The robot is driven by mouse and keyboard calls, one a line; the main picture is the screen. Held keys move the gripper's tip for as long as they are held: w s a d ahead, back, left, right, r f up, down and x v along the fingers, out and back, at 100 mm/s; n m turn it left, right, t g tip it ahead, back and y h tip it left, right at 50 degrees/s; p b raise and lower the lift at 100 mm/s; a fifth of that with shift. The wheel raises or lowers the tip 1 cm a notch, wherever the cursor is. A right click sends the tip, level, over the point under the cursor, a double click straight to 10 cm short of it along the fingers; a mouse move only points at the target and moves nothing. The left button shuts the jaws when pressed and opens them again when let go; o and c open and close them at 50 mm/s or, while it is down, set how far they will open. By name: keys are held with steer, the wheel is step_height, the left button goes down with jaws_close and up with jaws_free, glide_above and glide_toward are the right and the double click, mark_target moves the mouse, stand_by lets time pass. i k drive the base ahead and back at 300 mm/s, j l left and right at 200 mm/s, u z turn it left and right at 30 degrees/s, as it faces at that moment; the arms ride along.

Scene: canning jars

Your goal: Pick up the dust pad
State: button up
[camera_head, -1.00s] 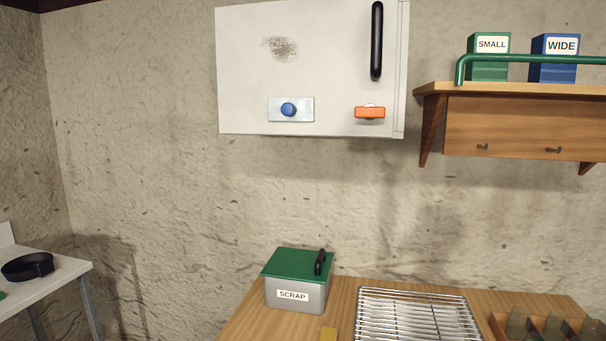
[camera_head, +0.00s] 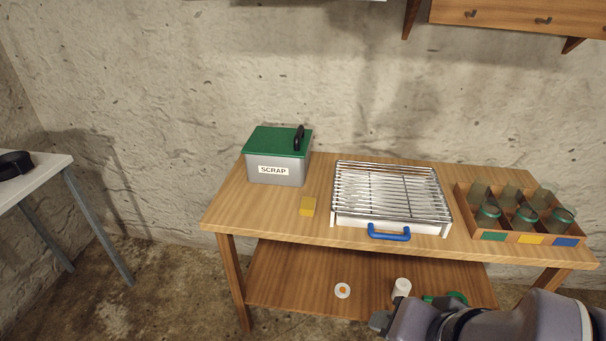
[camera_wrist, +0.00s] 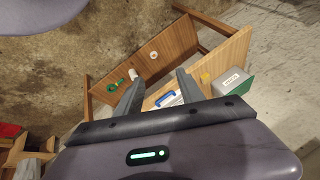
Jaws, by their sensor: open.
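A divided jar crate (camera_head: 470,222) is further right. The lower shelf (camera_head: 290,280) holds small items. The table's front left is clear.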

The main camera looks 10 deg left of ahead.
mark_target(308, 203)
steer(key=i+j+z, duration=0.4)
steer(key=j, duration=0.25)
steer(key=i+j+z, duration=0.2)
steer(key=j, duration=0.2)
steer(key=i+j+z, duration=0.2)
steer(key=j, duration=0.15)
steer(key=j+z, duration=0.2)
steer(key=j, duration=0.2)
steer(key=i+j+z, duration=0.2)
steer(key=j, duration=0.25)
steer(key=k, duration=0.1)
